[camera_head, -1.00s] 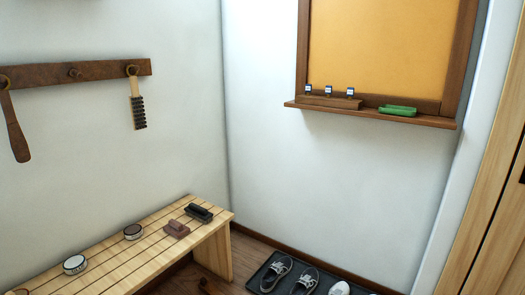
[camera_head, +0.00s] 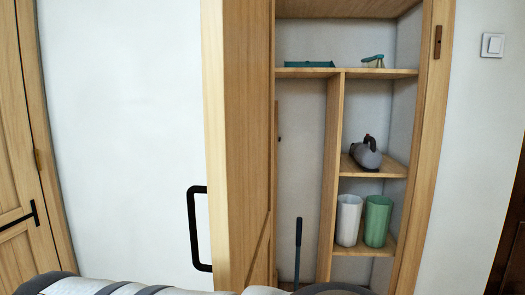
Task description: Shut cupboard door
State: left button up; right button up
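The cupboard (camera_head: 432,150) is a wooden built-in with shelves. Its wooden door (camera_head: 238,130) stands wide open toward me, seen nearly edge-on at the left of the opening. A black bar handle (camera_head: 194,228) sticks out from the door's left face. Parts of my own arm show along the bottom edge of the head view. Neither of my grippers is in view, and nothing of mine is seen holding the handle.
Inside are a teal tray (camera_head: 310,64), a grey rounded item (camera_head: 366,153), a white container (camera_head: 347,220), a green container (camera_head: 377,221) and a dark pole (camera_head: 298,250). Another wooden door (camera_head: 22,170) is at far left, with bare white wall between. A light switch (camera_head: 493,45) is at right.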

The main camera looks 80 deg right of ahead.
aim_at(238, 37)
jog(key=i+z, duration=0.1)
jog(key=z, duration=0.35)
jog(key=i+z, duration=0.1)
jog(key=z, duration=0.35)
jog(key=i+z, duration=0.1)
jog(key=z, duration=0.35)
jog(key=i+z, duration=0.1)
jog(key=z, duration=0.35)
jog(key=j+z, duration=0.1)
jog(key=z, duration=0.35)
jog(key=i+j+z, duration=0.2)
jog(key=z, duration=0.2)
jog(key=i+j+z, duration=0.15)
jog(key=j+z, duration=0.25)
jog(key=i+j+z, duration=0.1)
jog(key=j+z, duration=0.3)
